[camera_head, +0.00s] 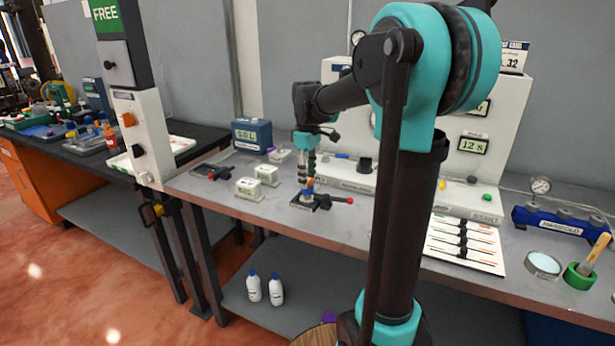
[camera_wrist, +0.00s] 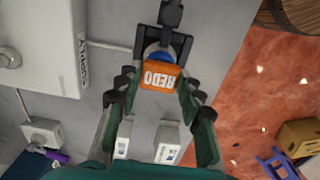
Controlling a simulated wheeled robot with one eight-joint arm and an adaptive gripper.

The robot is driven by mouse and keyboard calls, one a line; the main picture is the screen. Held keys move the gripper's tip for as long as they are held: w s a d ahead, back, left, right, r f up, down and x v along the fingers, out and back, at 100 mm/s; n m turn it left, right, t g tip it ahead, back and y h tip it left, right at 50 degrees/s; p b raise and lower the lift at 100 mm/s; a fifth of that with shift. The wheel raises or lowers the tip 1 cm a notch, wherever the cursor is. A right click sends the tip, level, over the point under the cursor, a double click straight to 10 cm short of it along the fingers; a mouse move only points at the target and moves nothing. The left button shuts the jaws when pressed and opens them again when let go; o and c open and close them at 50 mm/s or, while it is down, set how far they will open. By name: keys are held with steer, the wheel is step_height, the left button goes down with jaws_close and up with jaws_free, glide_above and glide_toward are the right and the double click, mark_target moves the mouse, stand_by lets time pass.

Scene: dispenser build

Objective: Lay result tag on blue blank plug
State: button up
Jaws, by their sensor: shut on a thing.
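An orange result tag marked REDO (camera_wrist: 159,76) is between the fingertips of my gripper (camera_wrist: 158,80) in the wrist view. The gripper is shut on it. The blue blank plug (camera_wrist: 157,53) shows just past the tag's edge, and the tag hides part of it. The plug sits in a black clamp (camera_wrist: 172,15), which stands on the bench in the head view (camera_head: 323,202) with a red-tipped handle. My gripper (camera_head: 307,180) points down over that clamp there. I cannot tell whether the tag touches the plug.
Two small white boxes (camera_head: 249,188) (camera_head: 267,175) stand left of the clamp. Another red-handled clamp (camera_head: 212,171) and a blue box (camera_head: 252,135) are farther left. A white test panel (camera_head: 345,178) stands behind. The bench front (camera_head: 262,209) is clear.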

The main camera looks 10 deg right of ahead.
steer(key=o, duration=1)
steer(key=shift+f, duration=0.1)
steer(key=shift+o, duration=0.2)
step_height(320, 180, up, 12)
